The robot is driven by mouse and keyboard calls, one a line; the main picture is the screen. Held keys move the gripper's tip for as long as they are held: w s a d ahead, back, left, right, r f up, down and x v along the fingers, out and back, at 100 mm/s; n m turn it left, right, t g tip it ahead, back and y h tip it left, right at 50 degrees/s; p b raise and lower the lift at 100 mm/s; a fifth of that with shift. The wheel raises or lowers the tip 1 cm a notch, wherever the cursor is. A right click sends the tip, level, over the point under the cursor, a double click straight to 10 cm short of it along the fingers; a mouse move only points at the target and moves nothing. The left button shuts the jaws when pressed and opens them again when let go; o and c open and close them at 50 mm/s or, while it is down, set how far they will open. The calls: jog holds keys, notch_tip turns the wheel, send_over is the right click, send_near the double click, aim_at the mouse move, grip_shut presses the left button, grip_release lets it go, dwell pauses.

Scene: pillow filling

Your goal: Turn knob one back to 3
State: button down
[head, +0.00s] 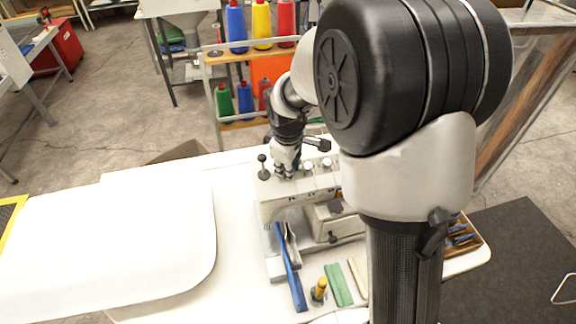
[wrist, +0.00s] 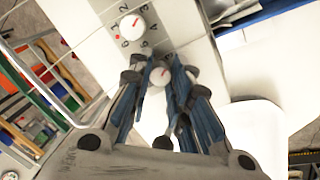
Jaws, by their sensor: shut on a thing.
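The white sewing machine (head: 285,195) stands on the white table, with a row of small knobs on its top. My gripper (head: 284,173) points down at the left end of this row. The numbers around this held knob are hidden by the fingers. A free white knob (wrist: 132,27) beside it has numbers around it, and its red line points toward the 3. Which knob is knob one cannot be told.
A black-topped post (head: 262,160) stands left of my gripper on the machine. A rack of colored thread cones (head: 245,100) stands behind.

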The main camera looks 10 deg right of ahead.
jog(key=c, duration=1.5)
grip_release()
jog(key=shift+o, duration=0.2)
jog(key=v, duration=1.2)
